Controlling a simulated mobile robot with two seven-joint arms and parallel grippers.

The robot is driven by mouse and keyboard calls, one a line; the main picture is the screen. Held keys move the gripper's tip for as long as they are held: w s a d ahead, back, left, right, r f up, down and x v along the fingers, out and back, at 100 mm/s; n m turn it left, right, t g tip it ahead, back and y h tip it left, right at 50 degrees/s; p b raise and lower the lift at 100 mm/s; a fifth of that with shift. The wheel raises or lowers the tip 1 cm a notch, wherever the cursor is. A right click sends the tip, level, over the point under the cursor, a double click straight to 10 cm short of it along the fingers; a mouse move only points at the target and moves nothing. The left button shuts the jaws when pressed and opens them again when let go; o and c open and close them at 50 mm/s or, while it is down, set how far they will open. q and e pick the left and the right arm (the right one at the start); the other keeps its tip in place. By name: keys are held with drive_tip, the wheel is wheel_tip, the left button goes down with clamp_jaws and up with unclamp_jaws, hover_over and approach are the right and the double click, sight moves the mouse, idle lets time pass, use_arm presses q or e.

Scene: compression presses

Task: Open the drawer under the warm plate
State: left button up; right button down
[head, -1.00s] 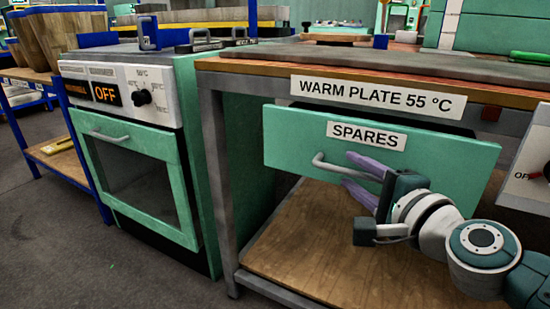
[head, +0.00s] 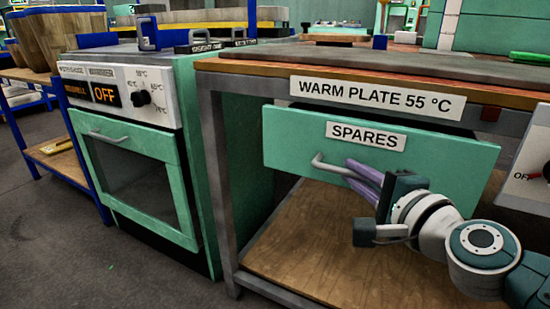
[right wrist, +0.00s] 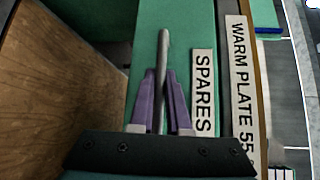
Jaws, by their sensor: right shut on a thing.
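The green drawer (head: 440,154) labelled SPARES is under the bench top labelled WARM PLATE 55 °C (head: 377,96). Its front stands a little forward of the bench frame, with a dark gap above it. It has a grey bar handle (head: 322,163). My right gripper (head: 352,172) is shut on the handle, its purple fingers on either side of the bar. In the right wrist view the handle (right wrist: 163,50) runs up between the two fingertips (right wrist: 161,75), beside the SPARES label. My left gripper is not in view.
A green oven unit (head: 140,145) with a display reading OFF stands left of the bench. A wooden lower shelf (head: 300,250) lies below the drawer, bare where visible. A white control box (head: 530,165) is at the right edge. Grey floor (head: 40,220) is clear at left.

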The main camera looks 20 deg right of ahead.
drive_tip(key=shift+a, duration=0.1)
idle(0.7)
drive_tip(key=shift+s+a+r, duration=0.1)
drive_tip(key=shift+s+a, duration=0.15)
drive_tip(key=s+a+p, duration=0.2)
drive_tip(key=s+a, duration=1.3)
drive_tip(key=a, duration=0.2)
drive_tip(key=shift+a+p, duration=0.35)
drive_tip(key=shift+p, duration=0.05)
drive_tip(key=c, duration=0.9)
unclamp_jaws()
drive_tip(key=shift+s, duration=0.1)
drive_tip(key=s, duration=0.3)
drive_tip(key=s+p, duration=0.1)
drive_tip(key=s, duration=0.2)
drive_tip(key=s+r, duration=0.1)
drive_tip(key=s, duration=0.2)
drive_tip(key=shift+s+a+r, duration=0.1)
drive_tip(key=shift+s+a, duration=0.2)
drive_tip(key=shift+s, duration=0.1)
drive_tip(key=shift+r, duration=0.1)
